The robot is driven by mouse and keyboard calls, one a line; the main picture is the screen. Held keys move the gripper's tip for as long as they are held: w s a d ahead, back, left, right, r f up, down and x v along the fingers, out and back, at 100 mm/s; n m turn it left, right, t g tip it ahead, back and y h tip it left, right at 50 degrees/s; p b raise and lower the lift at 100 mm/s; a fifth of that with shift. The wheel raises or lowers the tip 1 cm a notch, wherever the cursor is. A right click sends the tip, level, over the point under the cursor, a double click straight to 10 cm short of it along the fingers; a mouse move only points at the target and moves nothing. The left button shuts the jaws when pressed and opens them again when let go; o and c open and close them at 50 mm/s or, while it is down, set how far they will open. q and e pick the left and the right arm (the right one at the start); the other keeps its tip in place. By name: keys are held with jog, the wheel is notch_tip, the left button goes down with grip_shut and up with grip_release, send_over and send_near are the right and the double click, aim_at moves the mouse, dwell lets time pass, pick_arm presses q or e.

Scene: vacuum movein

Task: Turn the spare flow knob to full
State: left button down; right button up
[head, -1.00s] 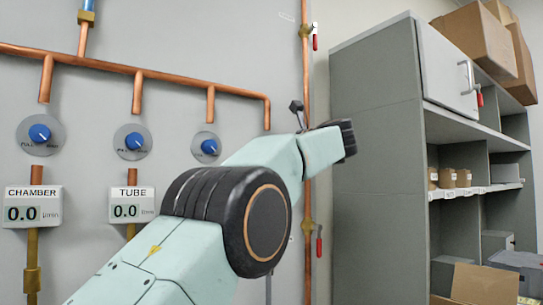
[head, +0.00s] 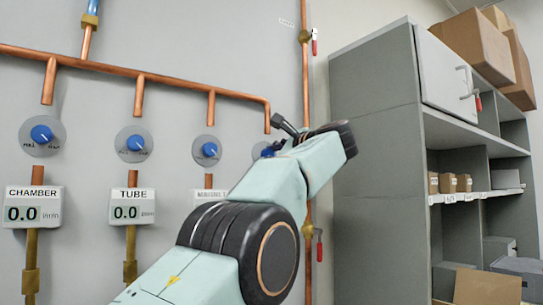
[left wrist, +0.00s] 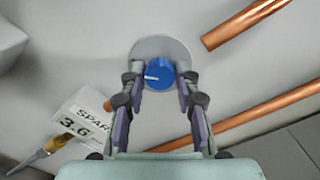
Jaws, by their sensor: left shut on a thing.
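The blue spare flow knob (left wrist: 160,74) sits on a grey round plate (left wrist: 160,48) on the wall. My left gripper (left wrist: 160,80) has one finger on each side of it and is shut on it. The knob's white mark points left in the left wrist view. The tilted readout (left wrist: 82,122), partly hidden by a finger, shows "SPAR" and 3.6. In the head view the spare knob (head: 262,150) peeks out behind my left gripper (head: 272,149), and my arm hides its readout. My right gripper is not in view.
Three more blue knobs, chamber (head: 41,134), tube (head: 135,143) and a third (head: 209,150), line the wall to the left. Chamber (head: 32,207) and tube (head: 127,206) readouts show 0.0. Copper pipes (head: 150,74) run above. A grey cabinet (head: 375,160) stands at right.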

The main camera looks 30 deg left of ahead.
pick_arm(q)
jog(key=shift+w+f+n, duration=0.1)
jog(key=shift+f+n, duration=0.2)
jog(key=c, duration=1.4)
grip_release()
jog(key=o, duration=0.4)
jog(key=shift+d+r, duration=0.15)
jog(key=shift+r, duration=0.05)
jog(key=shift+r, duration=0.1)
jog(key=shift+s+d, duration=0.3)
jog(key=shift+d, duration=0.3)
jog(key=v, duration=1)
jog(key=shift+s+d, duration=0.1)
jog(key=shift+d, duration=0.1)
